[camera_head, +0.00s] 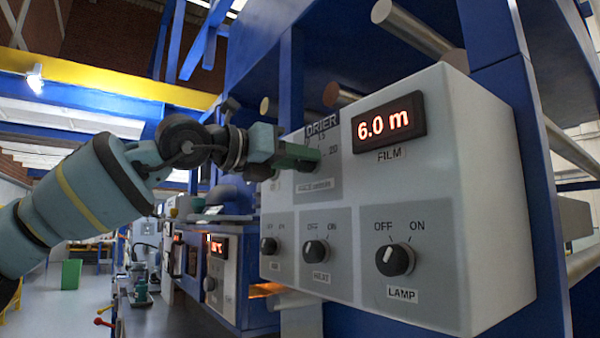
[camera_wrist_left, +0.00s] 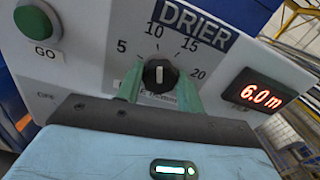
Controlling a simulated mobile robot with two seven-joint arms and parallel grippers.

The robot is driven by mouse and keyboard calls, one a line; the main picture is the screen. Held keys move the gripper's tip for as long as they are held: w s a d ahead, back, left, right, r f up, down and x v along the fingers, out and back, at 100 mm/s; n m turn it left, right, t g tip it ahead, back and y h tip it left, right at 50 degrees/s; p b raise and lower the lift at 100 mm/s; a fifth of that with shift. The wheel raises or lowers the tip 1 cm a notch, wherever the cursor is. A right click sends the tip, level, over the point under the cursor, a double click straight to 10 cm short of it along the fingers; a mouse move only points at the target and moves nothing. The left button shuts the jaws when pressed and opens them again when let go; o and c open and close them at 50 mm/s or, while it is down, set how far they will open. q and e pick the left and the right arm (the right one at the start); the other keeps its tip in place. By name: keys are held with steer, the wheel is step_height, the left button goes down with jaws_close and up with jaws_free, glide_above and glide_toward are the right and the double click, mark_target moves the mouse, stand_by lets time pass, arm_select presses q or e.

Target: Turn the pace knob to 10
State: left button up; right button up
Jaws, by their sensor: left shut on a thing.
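The pace knob (camera_wrist_left: 160,76) is black and round with a white pointer line. It sits under the DRIER sign, on a dial marked 5, 10, 15 and 20. In the left wrist view its pointer stands nearly straight up, close to the 10 mark. My left gripper (camera_wrist_left: 160,88) has one green finger on each side of the knob and is shut on it. In the head view my left gripper (camera_head: 308,157) reaches the panel from the left and hides the knob. The label below the knob is partly covered. My right gripper is in neither view.
A red display (camera_head: 388,122) reads 6.0 m above FILM. Below are the HEAT knob (camera_head: 316,251), the LAMP knob (camera_head: 396,259) and another small knob (camera_head: 268,246). A green GO button (camera_wrist_left: 37,22) is left of the dial. Metal rollers (camera_head: 413,30) stick out above the panel.

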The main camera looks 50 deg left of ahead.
arm_select(q)
steer(key=shift+f+n, duration=0.1)
steer(key=shift+n, duration=0.3)
steer(key=shift+b, duration=0.3)
steer(key=o, duration=1)
steer(key=s, duration=0.7)
steer(key=shift+s+a, duration=0.35)
steer(key=shift+s, duration=0.05)
